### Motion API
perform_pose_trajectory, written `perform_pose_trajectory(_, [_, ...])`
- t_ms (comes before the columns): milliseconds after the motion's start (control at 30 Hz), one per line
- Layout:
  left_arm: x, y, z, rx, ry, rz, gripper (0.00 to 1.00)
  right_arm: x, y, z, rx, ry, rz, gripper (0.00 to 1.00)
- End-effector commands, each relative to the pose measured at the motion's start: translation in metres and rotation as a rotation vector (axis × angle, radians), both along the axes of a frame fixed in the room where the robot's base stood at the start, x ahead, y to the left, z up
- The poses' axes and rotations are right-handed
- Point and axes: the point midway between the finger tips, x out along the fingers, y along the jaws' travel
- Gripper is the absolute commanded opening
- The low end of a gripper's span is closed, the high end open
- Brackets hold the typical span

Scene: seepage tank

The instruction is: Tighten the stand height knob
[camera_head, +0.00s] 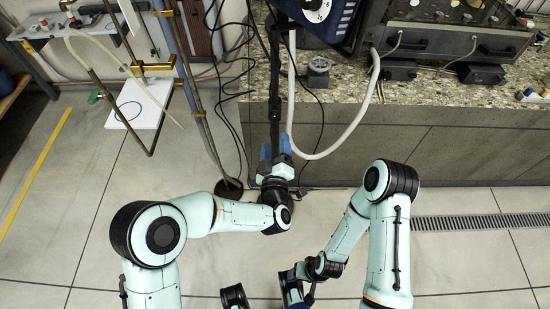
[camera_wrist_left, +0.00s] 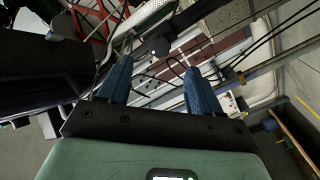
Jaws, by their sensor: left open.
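My left gripper (camera_head: 275,145) is open, with its blue fingers beside the front edge of the stone-topped counter. In the left wrist view its two fingers (camera_wrist_left: 158,75) are spread apart with nothing held between them. A small dark round knob-like part (camera_wrist_left: 158,46) shows beyond the gap between the fingertips; I cannot tell for sure that it is the stand height knob. A dark upright bar (camera_head: 275,85) rises from just beyond the left gripper in the head view. My right gripper (camera_head: 292,290) is low near the bottom middle, and its jaw opening is not clear.
The counter (camera_head: 440,95) carries dark instruments (camera_head: 450,42) and a grey fitting (camera_head: 319,70). A pale hose (camera_head: 350,125) loops over its front. A pole with a round dark base (camera_head: 228,187), brass clamps (camera_head: 152,67) and a white board (camera_head: 140,104) stand left. Open floor lies in front.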

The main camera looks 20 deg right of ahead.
Motion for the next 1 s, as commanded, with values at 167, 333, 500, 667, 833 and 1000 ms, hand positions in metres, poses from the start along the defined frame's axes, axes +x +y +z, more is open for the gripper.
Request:
perform_pose_trajectory(167, [-0.030,0.008,0.000,0.000,0.002,-0.001,0.64,-0.002,0.001,0.002,0.002,0.006,0.003,0.65])
perform_pose_trajectory(333, [-0.043,0.012,0.000,0.000,-0.001,0.001,0.64,-0.003,0.001,0.002,0.004,0.009,0.004,0.65])
perform_pose_trajectory(500, [-0.045,0.013,0.000,0.000,-0.001,0.001,0.64,-0.003,0.002,0.002,0.004,0.009,0.004,0.65])
perform_pose_trajectory(667, [-0.045,0.013,0.000,0.000,0.000,0.001,0.64,-0.003,0.001,0.002,0.004,0.009,0.004,0.65])
perform_pose_trajectory(833, [-0.045,0.013,0.000,0.000,0.000,0.001,0.64,-0.003,0.001,0.002,0.004,0.009,0.004,0.65])
perform_pose_trajectory(1000, [-0.043,0.018,-0.010,0.016,0.022,0.000,0.64,-0.003,0.001,0.002,0.004,0.009,0.004,0.65])
